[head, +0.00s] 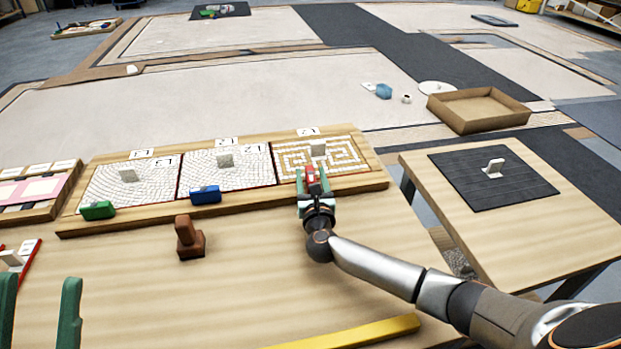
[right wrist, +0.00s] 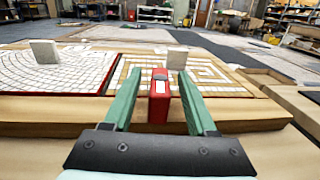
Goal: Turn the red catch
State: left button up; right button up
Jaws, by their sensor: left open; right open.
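The red catch (head: 312,174) sits at the front edge of the right-hand mosaic panel (head: 345,162), which has a tan maze pattern. My right gripper (head: 313,188) is at the catch, with its green fingers open. In the right wrist view the red catch (right wrist: 159,97) stands between the two fingers (right wrist: 158,92), with a gap showing on each side; whether either finger touches it I cannot tell. My left gripper (head: 38,312) is at the lower left of the head view, its green fingers apart and empty.
A green catch (head: 98,210) and a blue catch (head: 205,194) sit at the other panels in the wooden frame. A brown stamp-like block (head: 189,240) stands in front. A yellow bar (head: 350,333) lies near the front edge. A side table (head: 540,235) holds a dark panel (head: 520,185).

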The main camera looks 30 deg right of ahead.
jog(key=shift+w+d, duration=0.2)
jog(key=shift+w, duration=0.25)
grip_shut()
dwell(0.4)
